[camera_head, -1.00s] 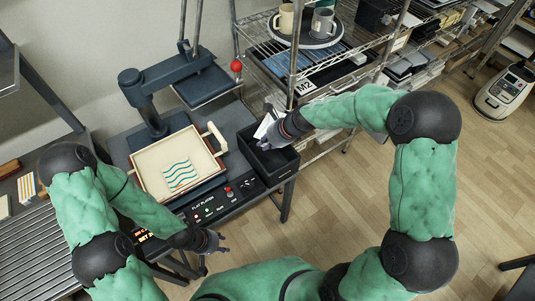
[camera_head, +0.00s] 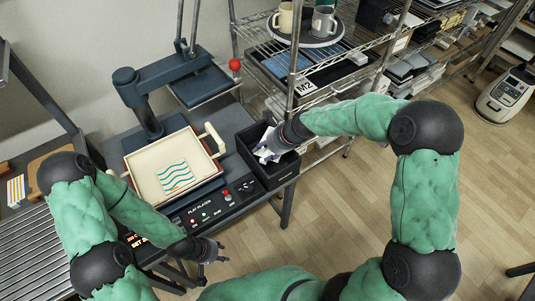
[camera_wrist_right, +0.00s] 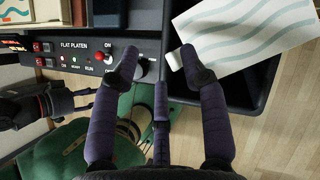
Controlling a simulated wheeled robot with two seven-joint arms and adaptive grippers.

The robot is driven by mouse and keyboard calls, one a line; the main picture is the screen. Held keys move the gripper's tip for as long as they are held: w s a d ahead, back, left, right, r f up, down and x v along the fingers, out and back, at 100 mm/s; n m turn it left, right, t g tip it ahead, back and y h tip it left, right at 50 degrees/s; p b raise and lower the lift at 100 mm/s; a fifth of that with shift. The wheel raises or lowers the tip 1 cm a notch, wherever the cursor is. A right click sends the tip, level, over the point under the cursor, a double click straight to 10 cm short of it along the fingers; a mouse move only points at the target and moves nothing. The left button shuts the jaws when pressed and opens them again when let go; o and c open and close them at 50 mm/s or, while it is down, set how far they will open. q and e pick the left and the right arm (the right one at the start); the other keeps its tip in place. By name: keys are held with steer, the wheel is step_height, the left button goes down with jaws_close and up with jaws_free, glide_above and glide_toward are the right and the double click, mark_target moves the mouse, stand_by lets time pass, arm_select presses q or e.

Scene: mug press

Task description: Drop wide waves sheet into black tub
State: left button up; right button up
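A white sheet with wide pale teal waves (camera_wrist_right: 250,30) lies at the black tub (camera_wrist_right: 255,95), crossing its opening in the right wrist view. In the head view the sheet (camera_head: 267,154) shows as a crumpled-looking white patch inside the tub (camera_head: 270,177), partly hidden by my right gripper (camera_head: 268,150). My right gripper's fingers (camera_wrist_right: 160,65) are spread; one fingertip overlaps the sheet's near corner, and I cannot tell whether it touches. My left gripper (camera_head: 221,253) is open and empty in front of the press; it also shows in the right wrist view (camera_wrist_right: 88,99).
A cream tray (camera_head: 150,188) on the press holds another sheet with teal waves (camera_head: 174,176). The control panel (camera_head: 215,205) is left of the tub. A wire shelf (camera_head: 330,75) with mugs stands behind it.

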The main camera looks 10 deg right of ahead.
steer(key=v, duration=1.2)
stand_by(0.5)
